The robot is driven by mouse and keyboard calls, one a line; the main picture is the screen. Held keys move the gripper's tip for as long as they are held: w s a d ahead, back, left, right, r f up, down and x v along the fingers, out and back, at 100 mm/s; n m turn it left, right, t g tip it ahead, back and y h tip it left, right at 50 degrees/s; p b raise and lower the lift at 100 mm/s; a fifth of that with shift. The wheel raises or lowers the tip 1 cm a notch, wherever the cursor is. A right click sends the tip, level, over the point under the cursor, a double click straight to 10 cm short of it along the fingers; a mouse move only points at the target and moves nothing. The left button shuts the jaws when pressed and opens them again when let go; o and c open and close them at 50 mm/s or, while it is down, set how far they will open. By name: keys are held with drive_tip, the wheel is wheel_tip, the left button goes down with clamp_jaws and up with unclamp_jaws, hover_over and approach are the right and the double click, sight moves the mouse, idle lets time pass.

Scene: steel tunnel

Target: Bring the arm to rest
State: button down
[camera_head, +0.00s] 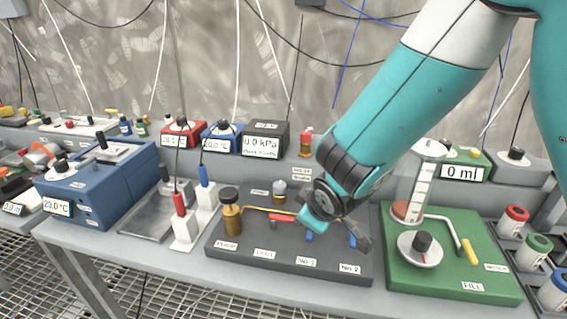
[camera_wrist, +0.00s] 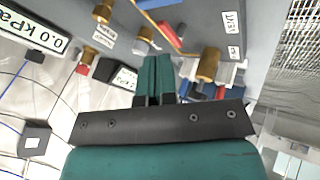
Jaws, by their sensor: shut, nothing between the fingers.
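My gripper (camera_wrist: 155,68) shows in the wrist view with its two teal fingers together and nothing between them. In the head view my teal arm reaches down from the upper right, and its wrist end is over the dark grey valve panel (camera_head: 290,262). The fingertips are not clearly visible there, and I cannot tell whether they touch the panel. The panel carries a brass cylinder (camera_head: 231,212) marked PUMP, an orange lever (camera_head: 282,215) and blue handles (camera_head: 309,237). My arm hides part of the panel.
Right of the panel is a green board (camera_head: 450,278) with a syringe-like cylinder and a FILL dial. A blue 20.0 °C box (camera_head: 95,190) stands left. The 0.0 kPa display (camera_head: 264,139) is behind. Colour-capped jars (camera_head: 513,221) stand at the right edge.

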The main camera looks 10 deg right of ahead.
drive_tip(key=s+r+m+g+y, duration=0.1)
drive_tip(key=s+r+g, duration=0.1)
drive_tip(key=s+r, duration=0.2)
drive_tip(key=s+d+r+m+g+y, duration=0.1)
drive_tip(key=s+r+g, duration=0.2)
drive_tip(key=s, duration=0.8)
drive_tip(key=s+r+m+g+y, duration=0.1)
drive_tip(key=s+r+g, duration=0.1)
drive_tip(key=s+r, duration=0.5)
drive_tip(key=shift+s+d+y, duration=0.3)
drive_tip(key=shift+s, duration=0.2)
